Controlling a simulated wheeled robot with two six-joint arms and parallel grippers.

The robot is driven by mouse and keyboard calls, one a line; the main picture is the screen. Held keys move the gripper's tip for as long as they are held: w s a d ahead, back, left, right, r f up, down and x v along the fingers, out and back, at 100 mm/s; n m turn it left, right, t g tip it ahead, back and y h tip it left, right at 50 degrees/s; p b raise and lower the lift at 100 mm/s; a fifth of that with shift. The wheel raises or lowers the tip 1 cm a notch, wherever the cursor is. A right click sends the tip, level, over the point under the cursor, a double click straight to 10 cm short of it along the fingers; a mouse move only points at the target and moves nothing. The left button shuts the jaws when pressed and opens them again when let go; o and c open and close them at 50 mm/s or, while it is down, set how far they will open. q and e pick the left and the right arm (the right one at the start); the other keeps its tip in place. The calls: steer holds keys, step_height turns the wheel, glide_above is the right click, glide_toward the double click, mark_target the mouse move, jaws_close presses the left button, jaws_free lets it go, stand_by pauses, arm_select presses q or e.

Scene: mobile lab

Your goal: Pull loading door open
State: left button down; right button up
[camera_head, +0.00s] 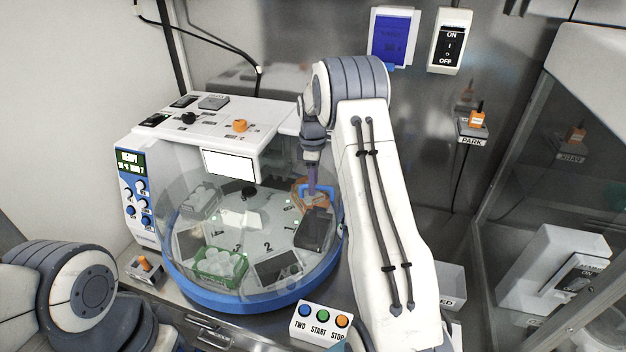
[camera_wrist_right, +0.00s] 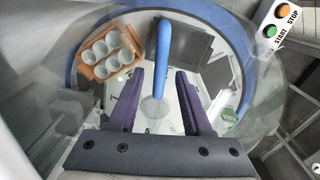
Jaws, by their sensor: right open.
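The machine's clear curved loading door (camera_head: 170,190) covers the front of a round carousel, with a blue rim (camera_head: 225,303) below. The door looks shut, though its exact edge is hard to make out. A blue bar handle (camera_head: 333,190) is on its right side. In the wrist view the blue handle (camera_wrist_right: 164,50) runs between the purple fingers of my right gripper (camera_wrist_right: 160,76). The fingers are open, with a gap on both sides of the bar. In the head view my right gripper (camera_head: 313,178) points down at the handle. My left arm shows at lower left, its gripper out of frame.
Inside are a green rack (camera_head: 213,276), an orange rack (camera_wrist_right: 98,70) with several white cups, and dark blocks. A button box (camera_head: 320,321) stands in front of the rim. A control panel (camera_head: 132,190) is at left. A glass wall stands at right.

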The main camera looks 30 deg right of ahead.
steer(key=shift+c, duration=0.3)
jaws_close()
steer(key=shift+r, duration=0.1)
stand_by(1.0)
